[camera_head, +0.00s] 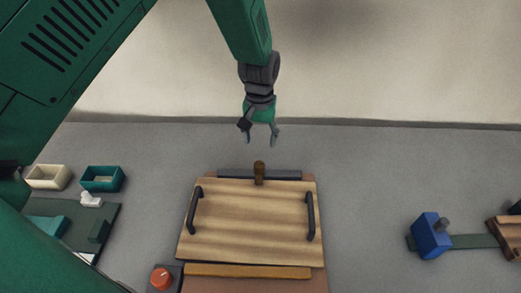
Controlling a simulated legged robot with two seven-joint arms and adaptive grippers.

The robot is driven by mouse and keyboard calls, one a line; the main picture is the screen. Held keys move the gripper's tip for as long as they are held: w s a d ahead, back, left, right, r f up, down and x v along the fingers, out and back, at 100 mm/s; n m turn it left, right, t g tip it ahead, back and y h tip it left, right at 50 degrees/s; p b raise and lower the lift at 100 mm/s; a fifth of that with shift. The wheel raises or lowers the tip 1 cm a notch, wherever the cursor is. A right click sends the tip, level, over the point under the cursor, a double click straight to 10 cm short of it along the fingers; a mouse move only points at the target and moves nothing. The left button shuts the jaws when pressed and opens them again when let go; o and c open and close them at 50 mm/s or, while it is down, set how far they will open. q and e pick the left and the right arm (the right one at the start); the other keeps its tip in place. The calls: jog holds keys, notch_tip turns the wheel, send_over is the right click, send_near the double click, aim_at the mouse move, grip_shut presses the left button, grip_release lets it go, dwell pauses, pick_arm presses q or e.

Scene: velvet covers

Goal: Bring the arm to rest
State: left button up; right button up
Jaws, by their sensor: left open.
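My left gripper (261,141) hangs from the green arm at the top middle, fingers pointing down. Its two fingers are apart, with nothing between them. It is above and behind a wooden board (250,222) in the picture. A brown knob or peg (259,172) stands at the board's back edge, just below the fingertips in the picture and apart from them. My right gripper does not show.
The board has dark handles on both sides. A red button (161,278) sits at its front left. A cream tray (48,177) and a teal tray (103,179) are at the left. A blue block (430,236) stands at the right.

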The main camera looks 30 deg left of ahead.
pick_arm(q)
jog(key=shift+r, duration=0.6)
